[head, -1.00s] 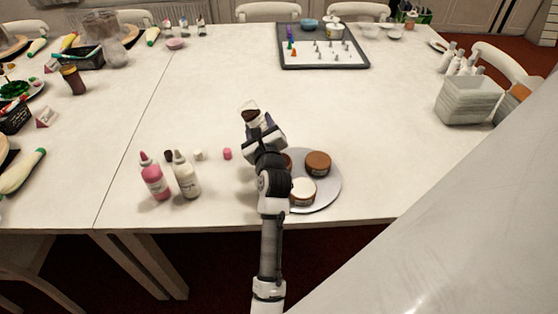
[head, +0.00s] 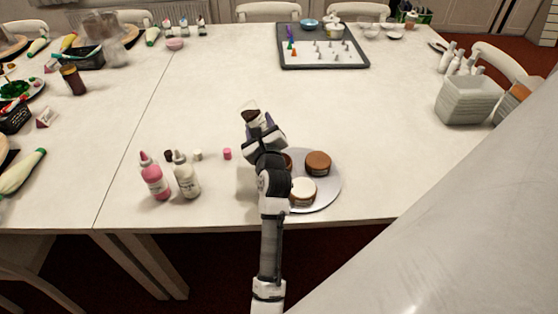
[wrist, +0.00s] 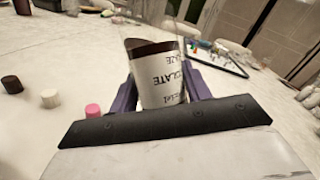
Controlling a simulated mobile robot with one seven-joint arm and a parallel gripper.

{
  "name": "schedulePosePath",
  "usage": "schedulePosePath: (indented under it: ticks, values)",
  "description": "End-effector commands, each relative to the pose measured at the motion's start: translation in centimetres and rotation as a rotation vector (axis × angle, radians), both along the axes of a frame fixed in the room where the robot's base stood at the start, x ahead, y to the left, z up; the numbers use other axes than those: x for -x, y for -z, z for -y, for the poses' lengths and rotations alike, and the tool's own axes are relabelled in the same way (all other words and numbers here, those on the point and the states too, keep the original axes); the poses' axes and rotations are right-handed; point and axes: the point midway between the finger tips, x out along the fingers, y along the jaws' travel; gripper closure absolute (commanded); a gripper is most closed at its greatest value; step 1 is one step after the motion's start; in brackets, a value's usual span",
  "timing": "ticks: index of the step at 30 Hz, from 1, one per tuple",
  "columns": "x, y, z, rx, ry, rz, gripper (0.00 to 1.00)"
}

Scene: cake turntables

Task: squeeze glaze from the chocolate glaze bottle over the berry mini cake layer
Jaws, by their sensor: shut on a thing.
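My gripper (head: 264,136) is shut on the chocolate glaze bottle (head: 251,117), above the table at the turntable's left edge. The grey turntable (head: 330,186) carries a brown-topped cake layer (head: 318,163), a cream-topped layer (head: 302,191) and another brown layer (head: 288,161) partly hidden by my arm. I cannot tell which is the berry one. No glaze stream shows.
A pink bottle (head: 154,181) and a white bottle (head: 186,178) stand left of my arm. Dark, white and pink caps (head: 227,154) lie behind them. A tray of piping tips (head: 324,62) and stacked grey containers (head: 468,100) are farther back. The table's middle is clear.

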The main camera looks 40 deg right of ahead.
Motion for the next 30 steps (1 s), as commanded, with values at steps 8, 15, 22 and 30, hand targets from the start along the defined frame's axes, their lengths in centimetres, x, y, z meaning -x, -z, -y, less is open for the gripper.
schedulePosePath:
  ticks: [8, 15, 22, 30]
  values:
    - [0.0, -0.1, 0.0, 0.001, 0.0, 0.002, 0.61]
    - [0.0, -0.6, 0.0, 0.001, 0.0, 0.002, 0.61]
    - [0.0, -3.6, 0.0, 0.002, 0.0, 0.002, 0.61]
    - [0.0, -7.1, 0.0, 0.001, 0.001, 0.002, 0.61]
